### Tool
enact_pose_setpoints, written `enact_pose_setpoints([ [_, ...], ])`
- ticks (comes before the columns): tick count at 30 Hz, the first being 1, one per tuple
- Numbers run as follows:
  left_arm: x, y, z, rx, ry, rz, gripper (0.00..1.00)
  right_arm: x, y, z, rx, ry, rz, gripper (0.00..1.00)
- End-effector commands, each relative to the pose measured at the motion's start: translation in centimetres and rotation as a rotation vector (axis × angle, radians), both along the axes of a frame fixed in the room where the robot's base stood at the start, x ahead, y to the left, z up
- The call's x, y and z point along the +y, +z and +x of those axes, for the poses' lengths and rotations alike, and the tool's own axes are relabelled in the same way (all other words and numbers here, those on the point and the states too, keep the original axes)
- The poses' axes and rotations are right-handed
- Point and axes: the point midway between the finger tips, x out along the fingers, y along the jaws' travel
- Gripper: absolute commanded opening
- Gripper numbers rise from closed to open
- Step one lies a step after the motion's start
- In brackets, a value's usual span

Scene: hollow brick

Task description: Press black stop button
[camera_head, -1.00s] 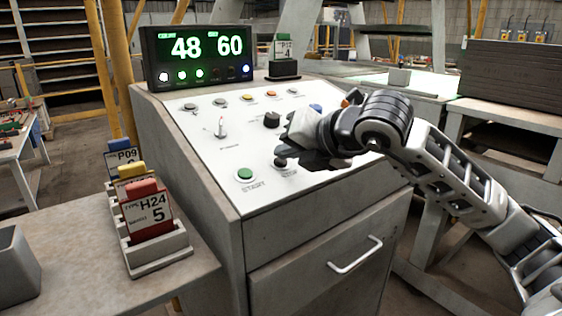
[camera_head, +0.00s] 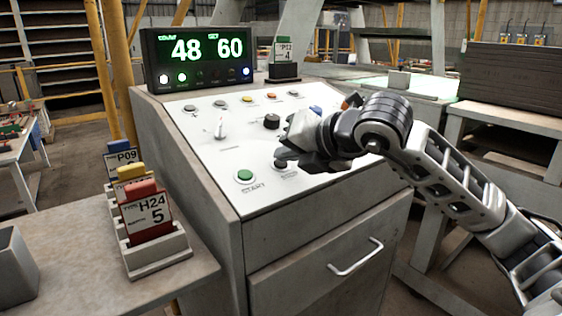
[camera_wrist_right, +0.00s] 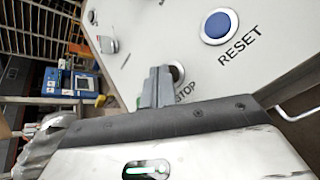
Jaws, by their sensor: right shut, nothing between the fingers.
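The black stop button (camera_head: 281,162) is on the sloped white control panel (camera_head: 225,140), right of the green start button (camera_head: 244,175). My right gripper (camera_head: 283,157) is shut and empty, with its fingertips at the stop button and partly covering it. In the right wrist view the shut fingers (camera_wrist_right: 160,85) overlap the stop button (camera_wrist_right: 177,72), above the STOP label. I cannot tell whether they touch or press it. My left gripper is not in view.
A blue reset button (camera_wrist_right: 219,26) is near the stop button. A black knob (camera_head: 271,121) and a lever switch (camera_head: 221,130) sit farther up the panel. The display (camera_head: 200,58) reads 48 and 60. Card holders (camera_head: 155,250) stand at left.

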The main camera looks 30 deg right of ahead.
Motion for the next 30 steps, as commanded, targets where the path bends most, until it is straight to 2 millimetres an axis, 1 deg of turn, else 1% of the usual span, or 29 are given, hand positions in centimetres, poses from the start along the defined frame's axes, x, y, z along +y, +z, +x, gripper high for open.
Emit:
enact_pose_setpoints([
  [6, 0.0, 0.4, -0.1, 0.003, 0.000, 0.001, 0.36, 0.0, 1.2, -0.3, 0.000, 0.000, 0.000, 0.00],
  [16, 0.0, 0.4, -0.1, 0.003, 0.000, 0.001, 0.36, 0.0, 1.3, -0.4, -0.001, 0.000, -0.001, 0.00],
  [19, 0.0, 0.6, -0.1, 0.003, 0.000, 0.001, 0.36, 0.0, 1.6, -0.4, -0.002, 0.000, -0.001, 0.00],
  [30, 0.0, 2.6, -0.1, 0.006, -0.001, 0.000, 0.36, -0.1, 5.2, -1.4, -0.003, 0.000, -0.002, 0.00],
])
